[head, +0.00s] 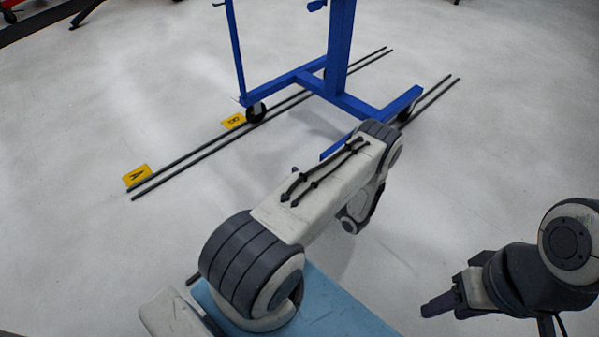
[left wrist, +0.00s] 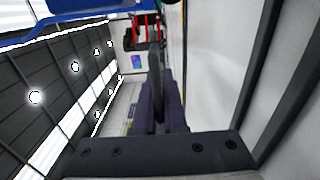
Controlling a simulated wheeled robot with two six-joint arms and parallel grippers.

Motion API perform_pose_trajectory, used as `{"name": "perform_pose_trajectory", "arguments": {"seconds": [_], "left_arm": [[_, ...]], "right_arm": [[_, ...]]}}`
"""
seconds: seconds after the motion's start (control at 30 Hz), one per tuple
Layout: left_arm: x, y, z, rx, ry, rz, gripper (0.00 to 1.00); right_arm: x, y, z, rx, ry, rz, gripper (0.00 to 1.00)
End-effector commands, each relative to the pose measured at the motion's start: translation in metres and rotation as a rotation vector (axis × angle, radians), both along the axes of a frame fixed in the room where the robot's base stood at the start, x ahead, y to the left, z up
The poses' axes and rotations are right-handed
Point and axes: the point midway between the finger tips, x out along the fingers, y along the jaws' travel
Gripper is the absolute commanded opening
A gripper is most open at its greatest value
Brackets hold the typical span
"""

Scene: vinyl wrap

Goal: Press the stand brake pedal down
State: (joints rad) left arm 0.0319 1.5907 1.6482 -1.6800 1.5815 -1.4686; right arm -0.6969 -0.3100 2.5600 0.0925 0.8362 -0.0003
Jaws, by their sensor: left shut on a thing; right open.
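The blue wheeled stand (head: 340,52) stands on the floor rails at the top of the head view. A blue bar of it (left wrist: 75,32) crosses the upper left of the left wrist view. I cannot make out the brake pedal for certain. My left arm reaches toward the stand's base and hides part of it. My left gripper (left wrist: 160,100) is shut on a slim dark grey piece (left wrist: 155,58); I cannot tell whether this is the pedal. Its fingertips are hidden in the head view. My right gripper (head: 441,304) is open and empty at the lower right, away from the stand.
Two pairs of dark rails run along the floor; the left pair (head: 190,160) passes under a black caster (head: 256,112). The pale floor (head: 500,150) on the right is clear.

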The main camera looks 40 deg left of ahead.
Motion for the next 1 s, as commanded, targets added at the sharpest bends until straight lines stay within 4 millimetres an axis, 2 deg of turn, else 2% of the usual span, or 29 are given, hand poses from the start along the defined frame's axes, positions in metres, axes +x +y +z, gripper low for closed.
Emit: {"name": "perform_pose_trajectory", "arguments": {"seconds": [0.4,1.0], "left_arm": [[0.002,-0.001,-0.013,-0.018,-0.224,-0.003,0.0],[0.003,-0.002,-0.015,-0.023,-0.271,-0.004,0.0]], "right_arm": [[0.0,0.0,0.003,0.0,0.0,0.0,0.5],[0.0,0.0,0.003,0.0,0.0,0.0,0.5]]}}
